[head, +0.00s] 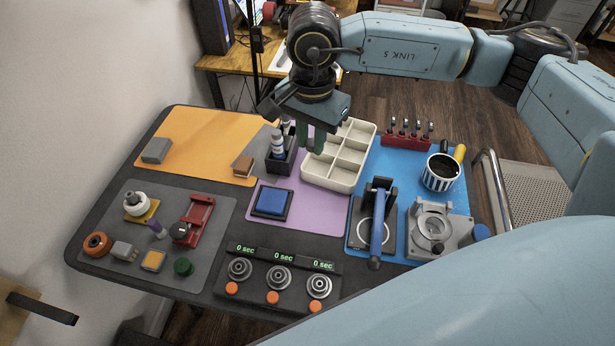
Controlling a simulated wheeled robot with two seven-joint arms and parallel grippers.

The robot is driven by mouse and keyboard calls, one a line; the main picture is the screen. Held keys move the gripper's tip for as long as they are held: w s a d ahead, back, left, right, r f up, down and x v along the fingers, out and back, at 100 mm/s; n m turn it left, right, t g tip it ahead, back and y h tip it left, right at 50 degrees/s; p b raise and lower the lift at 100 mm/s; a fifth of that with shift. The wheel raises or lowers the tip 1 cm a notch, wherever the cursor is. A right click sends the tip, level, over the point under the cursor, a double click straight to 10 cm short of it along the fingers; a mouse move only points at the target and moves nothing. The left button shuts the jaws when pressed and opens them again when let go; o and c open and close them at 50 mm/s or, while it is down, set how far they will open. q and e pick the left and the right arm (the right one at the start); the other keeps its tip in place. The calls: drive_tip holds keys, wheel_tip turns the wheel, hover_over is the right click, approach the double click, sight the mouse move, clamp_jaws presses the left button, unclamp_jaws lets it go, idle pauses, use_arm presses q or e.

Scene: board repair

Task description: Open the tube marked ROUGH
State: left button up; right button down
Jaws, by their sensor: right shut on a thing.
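A dark holder (281,165) stands near the middle of the table, at the back edge of the purple mat. Something pale shows just behind the tube, partly hidden by my right arm. The markings are too small to read, so I cannot tell which tube is marked ROUGH. My right gripper (309,141) points down just right of the holder, above the left back part of the cream tray. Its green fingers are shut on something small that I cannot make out. My left gripper is not in view.
A cream compartment tray (333,184) stands right of the holder. A brown block (243,166) lies to its left and a blue pad (271,202) in front. Timer dials (273,279) line the front. A striped cup (440,173) and a clamp (376,222) are right. The orange mat (205,140) is mostly clear.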

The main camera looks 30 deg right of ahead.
wheel_tip(320, 180, down, 7)
drive_tip(key=m+b, duration=0.5)
drive_tip(key=m, duration=0.4)
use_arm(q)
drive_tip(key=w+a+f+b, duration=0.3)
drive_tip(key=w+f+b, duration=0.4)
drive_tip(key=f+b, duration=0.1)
use_arm(e)
drive_tip(key=m, duration=1.5)
hover_over(319, 217)
wheel_tip(319, 217, down, 9)
wheel_tip(319, 217, down, 4)
drive_tip(key=shift+s+r, duration=0.1)
wheel_tip(319, 217, down, 5)
drive_tip(key=shift+r+b, duration=0.1)
drive_tip(key=shift+b, duration=0.75)
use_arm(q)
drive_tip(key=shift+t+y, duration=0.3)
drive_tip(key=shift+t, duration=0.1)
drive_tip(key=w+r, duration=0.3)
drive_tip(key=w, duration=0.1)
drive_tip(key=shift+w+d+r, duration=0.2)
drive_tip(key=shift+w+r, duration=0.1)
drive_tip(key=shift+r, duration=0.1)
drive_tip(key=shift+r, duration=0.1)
use_arm(e)
drive_tip(key=shift+f, duration=0.25)
